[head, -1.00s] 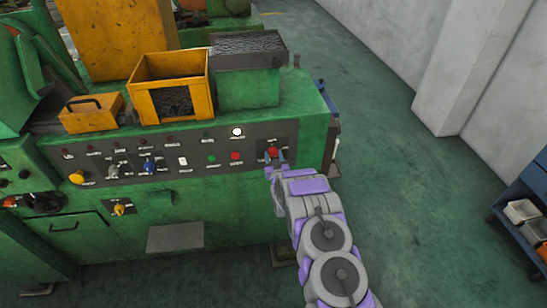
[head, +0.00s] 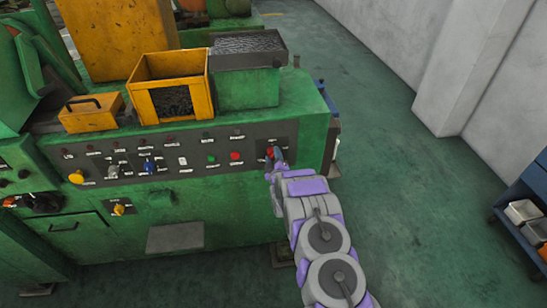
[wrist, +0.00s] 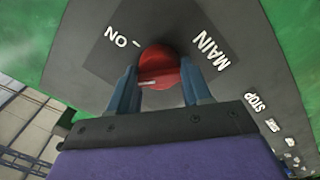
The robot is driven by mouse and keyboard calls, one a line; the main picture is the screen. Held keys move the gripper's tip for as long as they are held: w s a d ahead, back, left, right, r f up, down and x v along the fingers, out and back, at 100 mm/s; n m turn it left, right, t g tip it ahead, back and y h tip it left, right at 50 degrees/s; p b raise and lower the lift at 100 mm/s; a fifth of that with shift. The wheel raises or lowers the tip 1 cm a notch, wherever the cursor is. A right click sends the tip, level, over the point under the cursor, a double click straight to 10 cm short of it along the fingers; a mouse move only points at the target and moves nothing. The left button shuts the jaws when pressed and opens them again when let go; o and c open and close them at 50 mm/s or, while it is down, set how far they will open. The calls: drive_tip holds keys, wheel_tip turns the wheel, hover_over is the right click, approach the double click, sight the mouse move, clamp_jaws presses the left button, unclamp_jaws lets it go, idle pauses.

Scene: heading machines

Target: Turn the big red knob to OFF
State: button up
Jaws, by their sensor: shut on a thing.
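The big red knob (head: 270,152) sits at the right end of the machine's dark control panel (head: 222,167). In the wrist view the knob (wrist: 165,62) shows between the two blue fingers of my gripper (wrist: 159,82), one on each side. My gripper (head: 276,160) is shut on it. The words "ON" and "MAIN" are on the grey plate (wrist: 100,65) around the knob. A pale mark shows on the knob's left side. I see no OFF label, and the fingers hide part of the plate.
A red button (head: 235,156) and a green button (head: 211,158) are left of the knob. An orange bin (head: 170,75) stands on the green machine above. Open floor (head: 390,180) lies to the right, with a blue cart (head: 520,200) at the edge.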

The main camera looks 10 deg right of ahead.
drive_tip(key=n, duration=0.4)
drive_tip(key=shift+a+n, duration=0.25)
drive_tip(key=shift+n, duration=0.05)
drive_tip(key=shift+f+n+p, duration=0.1)
drive_tip(key=shift+n+p, duration=0.45)
drive_tip(key=shift+n, duration=0.85)
drive_tip(key=shift+f, duration=0.1)
drive_tip(key=o, duration=0.9)
drive_tip(key=shift+o, duration=0.8)
drive_tip(key=shift+a, duration=0.2)
drive_tip(key=shift+s, duration=0.15)
drive_tip(key=shift+s+d, duration=0.15)
drive_tip(key=shift+s, duration=0.1)
drive_tip(key=s, duration=1.6)
drive_tip(key=shift+s, duration=0.3)
